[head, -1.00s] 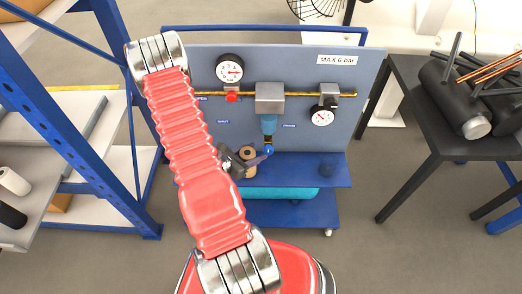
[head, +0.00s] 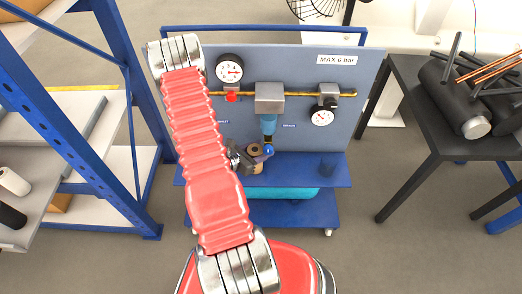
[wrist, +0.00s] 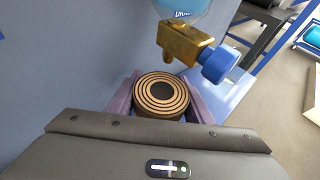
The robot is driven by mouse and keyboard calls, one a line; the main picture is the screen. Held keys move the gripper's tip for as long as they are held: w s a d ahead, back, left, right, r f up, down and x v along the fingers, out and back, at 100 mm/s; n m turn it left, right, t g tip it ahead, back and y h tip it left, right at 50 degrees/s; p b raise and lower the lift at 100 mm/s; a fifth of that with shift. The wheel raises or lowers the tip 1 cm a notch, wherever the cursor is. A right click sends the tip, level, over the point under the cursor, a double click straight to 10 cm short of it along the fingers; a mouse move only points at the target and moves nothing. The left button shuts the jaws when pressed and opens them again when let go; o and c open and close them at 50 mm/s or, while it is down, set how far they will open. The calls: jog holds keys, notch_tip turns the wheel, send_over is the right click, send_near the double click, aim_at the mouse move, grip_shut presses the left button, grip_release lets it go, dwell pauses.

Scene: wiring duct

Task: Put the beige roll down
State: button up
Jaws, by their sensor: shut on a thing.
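The beige roll (head: 254,150) is in front of the panel, over the blue shelf (head: 318,172) of the trolley, partly hidden by my gripper. In the wrist view the roll (wrist: 161,92) shows its end, with dark and tan rings around a dark centre. My gripper (head: 252,157) is shut on it, with one purple-grey finger on each side in the wrist view. The roll is close to the brass valve (wrist: 183,43) with the blue knob (wrist: 218,65). I cannot tell whether the roll touches the shelf.
The panel (head: 348,100) carries gauges, a yellow pipe and a blue filter bowl. A shelving rack (head: 140,200) is at the left, and a dark table (head: 405,85) with cylinders and rods at the right.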

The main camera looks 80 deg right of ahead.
aim_at(249, 154)
jog(key=o, duration=1)
jog(key=shift+o, duration=0.2)
jog(key=v, duration=1.2)
dwell(0.4)
jog(key=w+a+r+m+y, duration=0.1)
jog(key=w+a+r+m, duration=0.2)
jog(key=a+r, duration=0.15)
jog(key=w+a+r+m+t+y, duration=0.1)
jog(key=w+a+r+m, duration=0.15)
jog(key=r, duration=0.35)
jog(key=w+a+r+m+y, duration=0.1)
jog(key=w+a+r+m, duration=0.1)
jog(key=a+r, duration=0.3)
jog(key=w+a+r+m+t+y, duration=0.1)
jog(key=a+r+t, duration=0.3)
jog(key=a, duration=0.5)
jog(key=w+a+r+m+t+y, duration=0.1)
jog(key=w+a+r+t+y, duration=0.2)
jog(key=a+r, duration=0.5)
jog(key=w+a+r+m+t+y, duration=0.2)
jog(key=a+r, duration=0.4)
jog(key=a, duration=0.5)
jog(key=w+t+y, duration=0.1)
jog(key=t+y, duration=0.1)
jog(key=shift+r+t, duration=0.2)
jog(key=shift+t, duration=0.2)
